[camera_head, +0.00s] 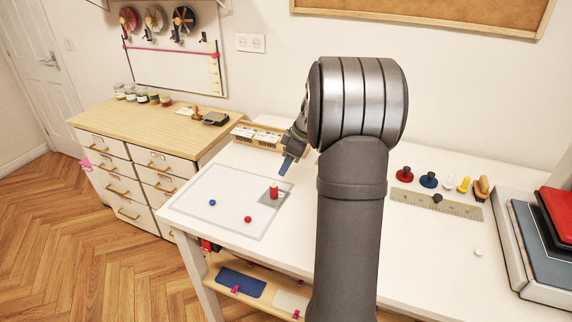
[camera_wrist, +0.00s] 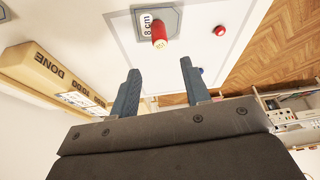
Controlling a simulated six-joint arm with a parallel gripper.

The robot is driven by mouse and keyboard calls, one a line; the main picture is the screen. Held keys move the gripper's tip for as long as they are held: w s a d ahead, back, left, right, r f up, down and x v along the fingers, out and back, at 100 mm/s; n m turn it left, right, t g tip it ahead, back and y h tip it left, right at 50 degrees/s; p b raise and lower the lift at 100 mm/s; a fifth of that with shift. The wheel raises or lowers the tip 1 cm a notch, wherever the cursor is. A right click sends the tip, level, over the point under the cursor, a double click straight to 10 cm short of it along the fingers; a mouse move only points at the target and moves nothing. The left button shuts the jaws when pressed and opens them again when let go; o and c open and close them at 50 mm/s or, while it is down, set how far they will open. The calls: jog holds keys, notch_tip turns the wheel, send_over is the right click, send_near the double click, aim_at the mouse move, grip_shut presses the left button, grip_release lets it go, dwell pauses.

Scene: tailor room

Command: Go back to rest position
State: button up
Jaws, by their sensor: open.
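My gripper (camera_wrist: 158,90) is open and empty in the wrist view, its two dark blue fingers spread apart. In the head view my gripper (camera_head: 286,166) hangs above the white table, behind and to the left of my arm. A red cylinder (camera_wrist: 159,36) stands on a grey plate marked 8 cm (camera_wrist: 171,18), beyond the fingers and apart from them. The red cylinder (camera_head: 274,191) also shows in the head view, on the white mat (camera_head: 225,220). Part of the gripper is hidden by my wrist in the head view.
A red ball (camera_head: 248,219) and a blue ball (camera_head: 212,203) lie on the mat. A wooden box marked DONE and TO DO (camera_wrist: 40,68) is near the gripper. Red and blue knobbed pieces (camera_head: 405,175) and a ruler (camera_head: 450,205) lie right of my arm. Books (camera_head: 530,240) sit at far right.

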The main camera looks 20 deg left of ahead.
aim_at(272, 184)
jog(key=x, duration=1.2)
jog(key=shift+a+f, duration=0.1)
jog(key=shift+f, duration=0.2)
notch_tip(272, 184, up, 3)
jog(key=shift+r, duration=0.75)
